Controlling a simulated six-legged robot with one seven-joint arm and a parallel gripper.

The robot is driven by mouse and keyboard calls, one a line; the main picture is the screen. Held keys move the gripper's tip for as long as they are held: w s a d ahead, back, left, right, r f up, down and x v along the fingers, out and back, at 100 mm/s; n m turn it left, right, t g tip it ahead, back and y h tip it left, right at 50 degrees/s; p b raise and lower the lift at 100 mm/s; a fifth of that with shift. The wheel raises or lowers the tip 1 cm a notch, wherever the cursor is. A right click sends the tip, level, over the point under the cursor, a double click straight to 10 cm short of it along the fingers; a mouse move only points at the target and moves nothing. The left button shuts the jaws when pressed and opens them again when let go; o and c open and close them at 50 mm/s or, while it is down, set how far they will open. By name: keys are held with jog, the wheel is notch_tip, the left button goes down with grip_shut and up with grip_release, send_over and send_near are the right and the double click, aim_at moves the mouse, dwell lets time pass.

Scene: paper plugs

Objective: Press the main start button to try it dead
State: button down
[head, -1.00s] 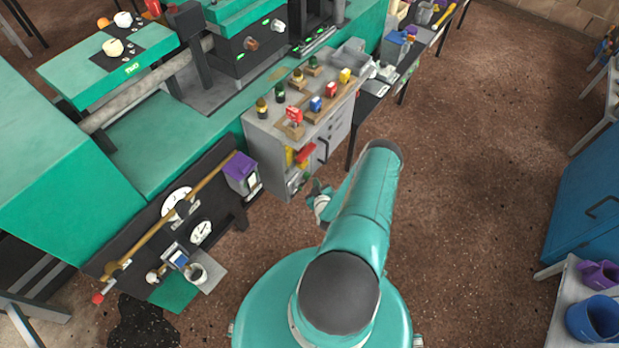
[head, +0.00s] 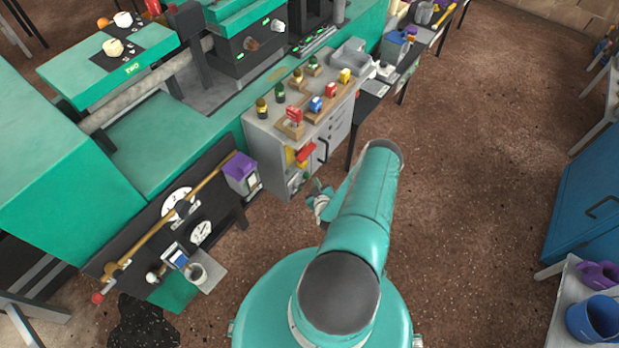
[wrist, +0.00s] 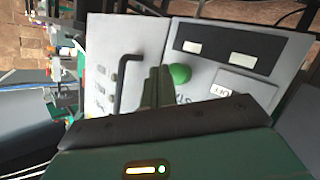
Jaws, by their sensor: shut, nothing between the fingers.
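A round green button (wrist: 180,74) sits on a pale grey panel (wrist: 205,55) in the wrist view. Lettering beside it is partly hidden by my fingers; an "ST" shows. My gripper (wrist: 158,72) is shut and empty, its fingertips just left of the green button in the picture. I cannot tell whether they touch the panel. A white plate marked "OFF" (wrist: 222,90) is to the right of the button. In the head view my gripper (head: 318,188) is small and partly hidden by my arm, near the front of the grey cabinet (head: 283,172).
A black bent handle (wrist: 122,80) stands out from the panel left of my fingers. A dark strip with two pale windows (wrist: 228,48) is above the OFF plate. In the head view, coloured plugs (head: 316,103) stand on the cabinet top. Open floor (head: 470,190) lies to the right.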

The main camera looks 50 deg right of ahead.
jog(key=shift+w, duration=0.1)
dwell(0.3)
jog(key=shift+w, duration=0.35)
jog(key=shift+w+a, duration=0.1)
jog(key=shift+w, duration=0.45)
dwell(0.6)
jog(key=shift+s, duration=0.95)
jog(key=shift+s, duration=0.15)
jog(key=s, duration=0.4)
jog(key=shift+s+d, duration=0.35)
jog(key=shift+s+a, duration=0.1)
dwell(0.7)
